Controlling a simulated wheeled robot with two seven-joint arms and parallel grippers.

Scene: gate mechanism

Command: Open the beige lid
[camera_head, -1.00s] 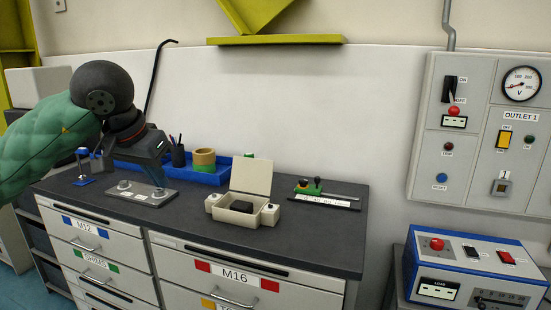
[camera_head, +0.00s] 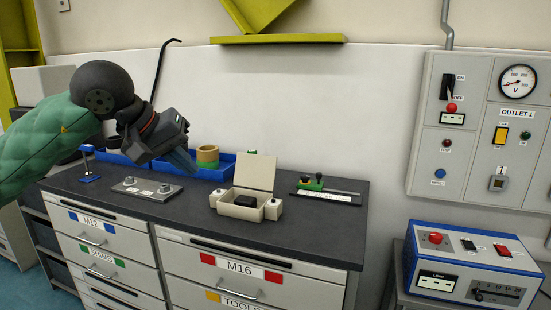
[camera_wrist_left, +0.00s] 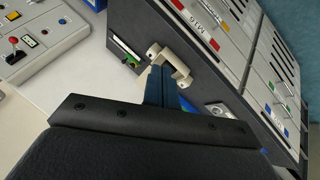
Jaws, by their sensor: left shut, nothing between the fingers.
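The beige lid (camera_head: 255,172) stands upright at the back of its small beige box (camera_head: 241,212), which is open with a dark block (camera_head: 246,201) inside. My right gripper is not in view.
A metal plate with two round fittings (camera_head: 146,189) lies left of the box. A blue tray (camera_head: 212,172) stands behind. A green-handled slide (camera_head: 312,184) is to the right.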

